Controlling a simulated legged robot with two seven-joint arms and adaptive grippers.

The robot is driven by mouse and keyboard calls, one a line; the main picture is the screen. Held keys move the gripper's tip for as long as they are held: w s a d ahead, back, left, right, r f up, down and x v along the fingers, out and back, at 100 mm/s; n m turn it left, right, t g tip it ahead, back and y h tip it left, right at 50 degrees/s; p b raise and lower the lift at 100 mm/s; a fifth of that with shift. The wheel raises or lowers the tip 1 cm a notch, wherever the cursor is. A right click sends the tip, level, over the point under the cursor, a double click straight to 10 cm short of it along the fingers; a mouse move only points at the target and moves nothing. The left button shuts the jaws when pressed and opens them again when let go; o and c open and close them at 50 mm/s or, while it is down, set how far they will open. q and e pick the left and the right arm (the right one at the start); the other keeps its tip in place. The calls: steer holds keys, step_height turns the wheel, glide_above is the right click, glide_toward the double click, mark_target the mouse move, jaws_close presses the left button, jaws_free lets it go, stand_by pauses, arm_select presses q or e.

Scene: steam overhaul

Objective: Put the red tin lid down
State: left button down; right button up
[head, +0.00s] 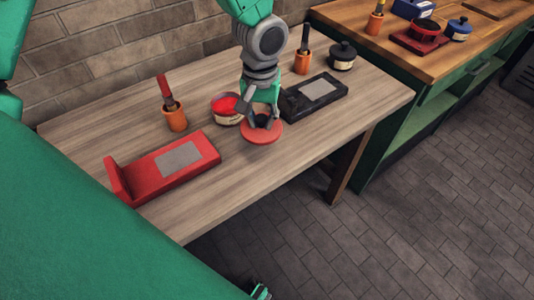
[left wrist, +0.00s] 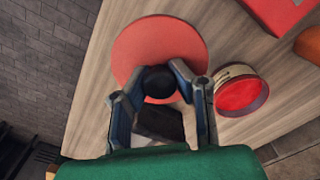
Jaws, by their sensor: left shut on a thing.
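The red tin lid (head: 258,137) is a flat disc with a black knob, in front of the open tin on the wooden table. My left gripper (head: 262,120) comes from above and is shut on the knob. In the left wrist view, the fingers of the left gripper (left wrist: 160,88) flank the knob, and the lid (left wrist: 155,40) lies flat beyond them. I cannot tell whether the lid touches the table or is just above it. The tin (head: 226,119) has a pale label and red contents; it also shows in the left wrist view (left wrist: 240,92). My right gripper is not seen.
A red tray-like block (head: 165,182) lies left of the lid, and a black one (head: 297,107) lies close on its right. Orange cups (head: 176,121) (head: 302,64) and a black lidded pot (head: 342,60) stand behind. The table front (head: 235,185) is clear.

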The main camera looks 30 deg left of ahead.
mark_target(264, 118)
arm_select(q)
steer(key=f, duration=0.1)
steer(key=d+f, duration=0.1)
steer(key=f, duration=0.2)
steer(key=shift+w+d+f, duration=0.1)
steer(key=shift+d+f, duration=0.2)
steer(key=shift+f, duration=0.1)
steer(key=f, duration=0.1)
steer(key=a+f, duration=0.1)
steer(key=f, duration=0.2)
steer(key=shift+a+b, duration=0.25)
steer(key=shift+b, duration=0.15)
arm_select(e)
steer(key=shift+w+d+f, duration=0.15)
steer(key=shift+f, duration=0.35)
arm_select(q)
steer(key=c, duration=1.4)
jaws_free()
steer(key=shift+d+r, duration=0.1)
steer(key=shift+d, duration=0.25)
steer(key=shift+c, duration=0.2)
steer(key=shift+d, duration=0.1)
steer(key=shift+r, duration=0.3)
step_height(264, 118, up, 12)
steer(key=shift+f+p, duration=0.2)
steer(key=shift+p, duration=0.4)
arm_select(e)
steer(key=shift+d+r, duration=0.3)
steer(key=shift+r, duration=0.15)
